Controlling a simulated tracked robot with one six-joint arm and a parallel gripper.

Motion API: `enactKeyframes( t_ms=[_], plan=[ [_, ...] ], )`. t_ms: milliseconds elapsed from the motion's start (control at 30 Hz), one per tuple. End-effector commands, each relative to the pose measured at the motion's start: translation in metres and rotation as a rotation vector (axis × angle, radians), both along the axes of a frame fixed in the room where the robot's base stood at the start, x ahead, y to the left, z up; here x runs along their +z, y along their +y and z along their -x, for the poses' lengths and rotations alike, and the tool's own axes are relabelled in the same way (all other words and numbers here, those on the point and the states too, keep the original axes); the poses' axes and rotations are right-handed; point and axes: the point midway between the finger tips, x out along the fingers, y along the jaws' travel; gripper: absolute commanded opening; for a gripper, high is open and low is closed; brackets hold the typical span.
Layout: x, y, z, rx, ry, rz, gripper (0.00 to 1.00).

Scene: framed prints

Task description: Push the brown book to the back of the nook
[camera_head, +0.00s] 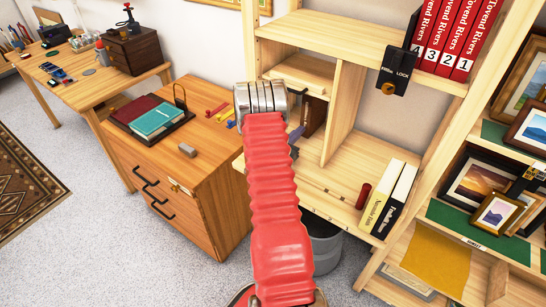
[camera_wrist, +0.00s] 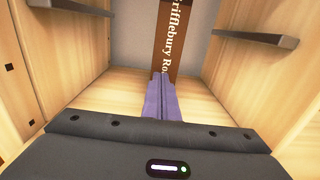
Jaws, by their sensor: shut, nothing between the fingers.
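The nook (camera_wrist: 100,92) has pale wooden walls and floor with a grey back. My gripper (camera_wrist: 163,76) is shut and empty, its purple fingers pointing into the nook at the lower part of the spine. I cannot tell whether the fingertips touch the book. In the head view my gripper is mostly hidden.
Dark bars (camera_wrist: 256,38) stick out along both sides of the nook. A lock box (camera_head: 395,72) hangs from the shelf above. A wooden cabinet (camera_head: 200,180) stands left.

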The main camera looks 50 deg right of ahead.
Motion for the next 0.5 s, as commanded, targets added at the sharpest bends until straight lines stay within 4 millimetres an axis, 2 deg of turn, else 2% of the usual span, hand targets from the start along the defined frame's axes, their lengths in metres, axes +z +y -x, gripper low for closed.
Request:
enactKeyframes(
  t_ms=[233, 500],
  plan=[
    [0.000, 0.020, -0.002, 0.003, 0.001, 0.000, 0.00],
    [-0.001, 0.067, -0.003, 0.006, 0.003, 0.000, 0.00]
  ],
)
